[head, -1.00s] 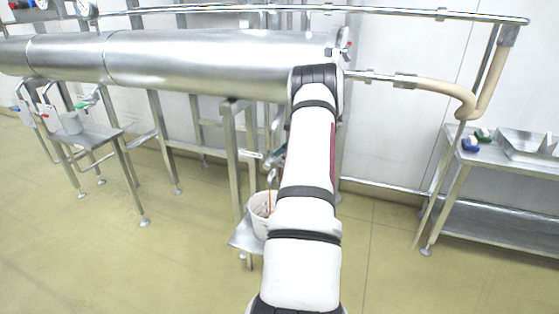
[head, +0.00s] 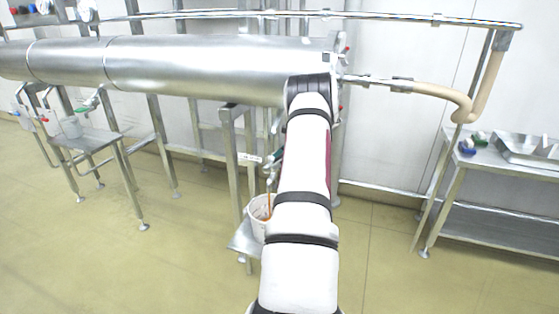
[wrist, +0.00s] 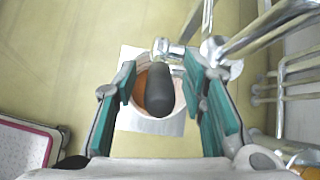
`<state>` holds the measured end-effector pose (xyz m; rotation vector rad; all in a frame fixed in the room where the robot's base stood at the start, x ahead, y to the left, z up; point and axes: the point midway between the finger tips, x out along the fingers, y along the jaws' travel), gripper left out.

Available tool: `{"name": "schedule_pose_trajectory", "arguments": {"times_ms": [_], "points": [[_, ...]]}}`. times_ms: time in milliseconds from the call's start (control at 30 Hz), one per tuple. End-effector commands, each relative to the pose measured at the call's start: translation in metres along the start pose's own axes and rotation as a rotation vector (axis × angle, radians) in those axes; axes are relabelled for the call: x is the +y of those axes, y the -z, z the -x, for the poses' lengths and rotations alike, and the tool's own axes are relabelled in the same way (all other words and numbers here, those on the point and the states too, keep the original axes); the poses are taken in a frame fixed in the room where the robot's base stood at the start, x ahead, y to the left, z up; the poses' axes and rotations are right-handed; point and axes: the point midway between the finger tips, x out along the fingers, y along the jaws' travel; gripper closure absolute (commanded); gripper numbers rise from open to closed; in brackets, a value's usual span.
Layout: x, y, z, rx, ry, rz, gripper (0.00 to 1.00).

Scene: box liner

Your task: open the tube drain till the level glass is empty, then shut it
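My gripper (wrist: 166,92) is open in the wrist view, its teal-padded fingers on either side of a dark grey drain handle (wrist: 159,92). Gaps show between the handle and both pads. The handle joins a metal valve fitting (wrist: 168,50). Below is a white bucket (wrist: 150,123) with orange-brown liquid (wrist: 141,88) in it. In the head view the bucket (head: 257,222) stands on a low metal shelf under the long steel tube (head: 210,62). A thin brown stream (head: 268,207) runs down into it. My arm hides most of the drain and gripper there. I cannot make out the level glass.
A metal side table (head: 130,142) with a grey container (head: 70,126) stands at the left. A metal table (head: 500,165) with a tray (head: 525,148) stands at the right. Frame legs and pipes (wrist: 285,85) lie close to the gripper's right. The floor in front is open.

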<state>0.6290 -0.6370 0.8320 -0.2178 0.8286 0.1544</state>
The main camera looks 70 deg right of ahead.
Motion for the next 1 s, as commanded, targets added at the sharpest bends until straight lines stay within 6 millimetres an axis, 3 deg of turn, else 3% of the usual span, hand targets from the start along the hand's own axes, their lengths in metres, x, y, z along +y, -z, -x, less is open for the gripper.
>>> {"name": "schedule_pose_trajectory", "arguments": {"times_ms": [233,700,1000], "points": [[-0.001,0.001,0.014,0.000,0.004,-0.001,0.62],[0.014,0.070,0.075,0.001,0.002,-0.002,0.62],[0.017,0.087,0.092,0.000,0.001,0.000,0.62]]}}
